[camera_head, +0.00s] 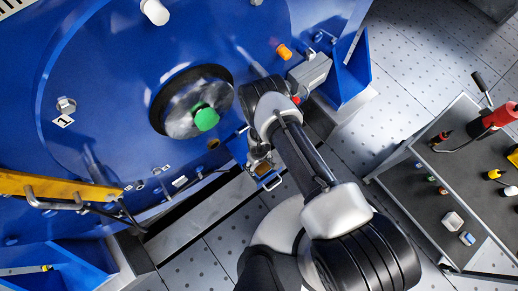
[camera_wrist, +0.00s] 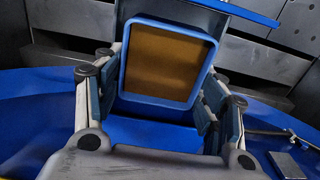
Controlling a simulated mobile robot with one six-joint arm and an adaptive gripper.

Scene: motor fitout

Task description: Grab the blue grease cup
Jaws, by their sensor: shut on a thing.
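The blue grease cup (camera_wrist: 156,101) is a squarish cup with a blue rim and a brown inside. In the wrist view it sits between the two fingers of my gripper (camera_wrist: 161,92), with the finger pads against its left and right sides. My gripper is shut on it. In the head view my gripper (camera_head: 262,162) is at the lower right of the big blue motor housing (camera_head: 110,70). The cup is small and partly hidden by my arm there.
A green-capped shaft end (camera_head: 206,119) and an orange plug (camera_head: 284,52) stick out of the housing. A yellow bar (camera_head: 60,187) crosses the lower left. A grey cart (camera_head: 430,195) with tools and small containers stands at the right. Perforated floor lies between.

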